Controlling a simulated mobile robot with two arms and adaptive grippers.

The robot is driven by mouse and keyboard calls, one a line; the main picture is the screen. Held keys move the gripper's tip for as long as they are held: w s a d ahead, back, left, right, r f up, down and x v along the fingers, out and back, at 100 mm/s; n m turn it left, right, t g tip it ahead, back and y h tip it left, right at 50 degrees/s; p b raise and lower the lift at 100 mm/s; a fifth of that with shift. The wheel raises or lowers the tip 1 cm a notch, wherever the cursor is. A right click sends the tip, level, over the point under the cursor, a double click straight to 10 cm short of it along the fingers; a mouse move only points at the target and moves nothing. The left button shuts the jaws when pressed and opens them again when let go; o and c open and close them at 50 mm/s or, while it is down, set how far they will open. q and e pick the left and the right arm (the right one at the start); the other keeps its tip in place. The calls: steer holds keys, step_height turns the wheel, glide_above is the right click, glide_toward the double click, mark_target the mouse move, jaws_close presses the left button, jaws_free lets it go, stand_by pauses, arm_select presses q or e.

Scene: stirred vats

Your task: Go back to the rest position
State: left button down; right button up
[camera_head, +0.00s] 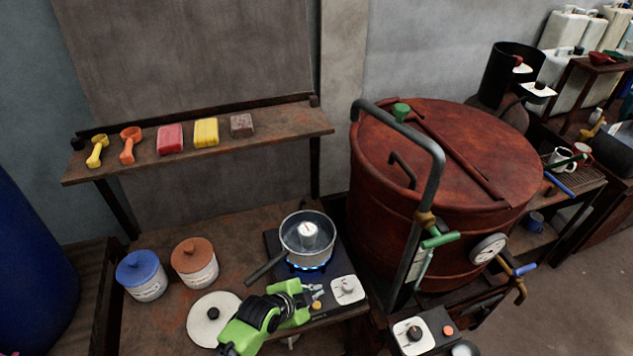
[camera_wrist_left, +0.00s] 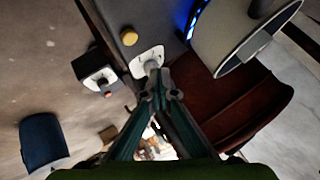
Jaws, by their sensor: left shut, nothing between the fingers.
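My left gripper (camera_head: 317,292) comes in from the bottom of the head view on its green and black arm. Its fingers are shut and empty, just left of the white burner knob plate (camera_head: 347,289). In the left wrist view the fingertips (camera_wrist_left: 160,82) meet just in front of that knob plate (camera_wrist_left: 147,60). I cannot tell whether they touch it. A metal saucepan (camera_head: 318,256) stands on the burner, over a blue flame (camera_head: 309,267). My right gripper is in neither view.
A blue-lidded jar (camera_head: 141,266), an orange-lidded jar (camera_head: 195,256) and a white round lid (camera_head: 214,312) are on the bench. A shelf (camera_head: 270,124) holds scoops and blocks. A large red vat (camera_head: 375,215) with a curved pipe (camera_head: 433,150) stands to the right.

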arm_select(q)
steer(key=s+a+r+n+g+y, duration=0.1)
steer(key=s+a+r+n+y, duration=0.15)
steer(key=s+a+n, duration=0.4)
steer(key=s+a+r+n+g+y, duration=0.1)
steer(key=s+a+r+n+g, duration=0.2)
steer(key=s+a, duration=0.55)
steer(key=s+a+r+n+y, duration=0.2)
steer(key=s+a+r+n, duration=0.25)
steer(key=s, duration=0.55)
step_height(320, 180, down, 32)
steer(key=s+g+b, duration=0.1)
steer(key=s+b, duration=0.1)
steer(key=b, duration=0.3)
steer(key=s+a+f+b, duration=0.1)
steer(key=s+f+b, duration=0.1)
steer(key=s+f, duration=0.6)
steer(key=s+a+f+g+b, duration=0.1)
steer(key=s+a+f+b, duration=0.1)
steer(key=s+f, duration=0.7)
step_height(320, 180, down, 4)
steer(key=shift+s+a+r+b, duration=0.2)
steer(key=shift+a+r+b, duration=0.05)
steer(key=shift+a+b, duration=0.1)
